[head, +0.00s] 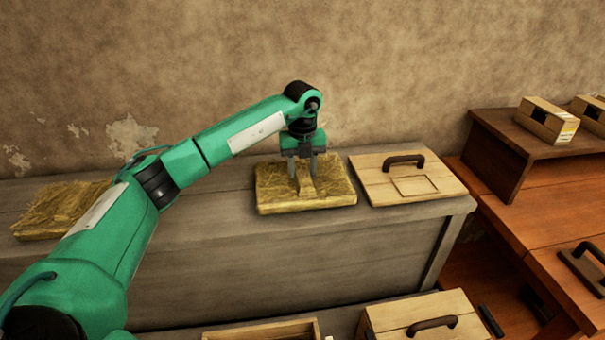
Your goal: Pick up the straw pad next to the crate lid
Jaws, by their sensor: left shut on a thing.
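The straw pad (272,190) is a yellow-brown square slab. It lies on the grey wooden bench just left of the crate lid (428,181), a pale wooden board with a dark handle. My left gripper (305,180) points down over the middle of the pad. Its fingers are shut on a raised strip on the pad's top. I cannot tell whether the pad is clear of the bench. A second straw pad (62,203) lies at the bench's left end, partly behind my left arm. My right gripper is not in view.
The grey bench (210,240) has bare room between the two pads. A wooden crate (400,318) with a dark handle and an open box (265,331) stand below in front. A brown table (545,207) with a raised shelf and small cartons (548,119) is at right.

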